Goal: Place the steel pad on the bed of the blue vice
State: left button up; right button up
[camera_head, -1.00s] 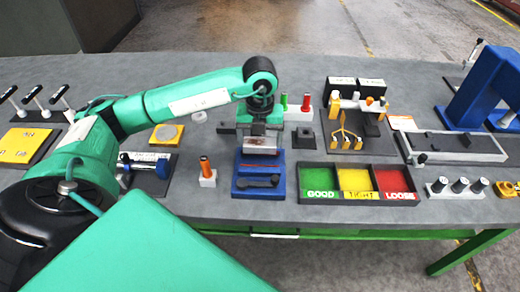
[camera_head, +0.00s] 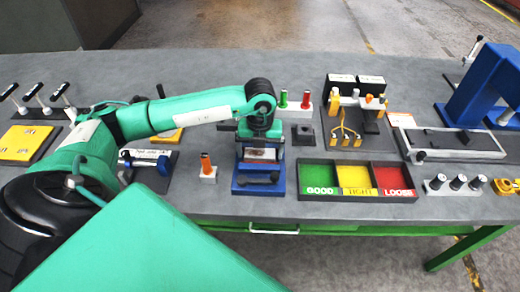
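The blue vice (camera_head: 258,186) stands near the front middle of the bench, its dark handle across the front. My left arm comes in from the left, and its gripper (camera_head: 261,143) points down over the vice. A flat grey-brown plate, apparently the steel pad (camera_head: 262,155), shows under the hand at the level of the vice's jaws. The fingertips are hard to make out, so I cannot tell whether they still grip the pad. The hand hides the rear of the vice, and contact between pad and bed is not clear. My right gripper is out of view.
A tray with green, yellow and red compartments (camera_head: 344,194) is right of the vice. An orange-topped pin in a white block (camera_head: 207,169) stands close on its left. A black block (camera_head: 302,134) and a white stand with green and red pegs (camera_head: 294,110) are behind right.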

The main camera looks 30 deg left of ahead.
aim_at(260, 153)
pick_arm(q)
jog(key=shift+r, duration=0.1)
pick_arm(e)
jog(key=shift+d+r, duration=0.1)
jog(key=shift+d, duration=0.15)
pick_arm(q)
jog(key=shift+r, duration=0.5)
notch_tip(260, 153, up, 11)
jog(key=b, duration=0.2)
jog(key=shift+r+b, duration=0.15)
jog(key=shift+b, duration=0.15)
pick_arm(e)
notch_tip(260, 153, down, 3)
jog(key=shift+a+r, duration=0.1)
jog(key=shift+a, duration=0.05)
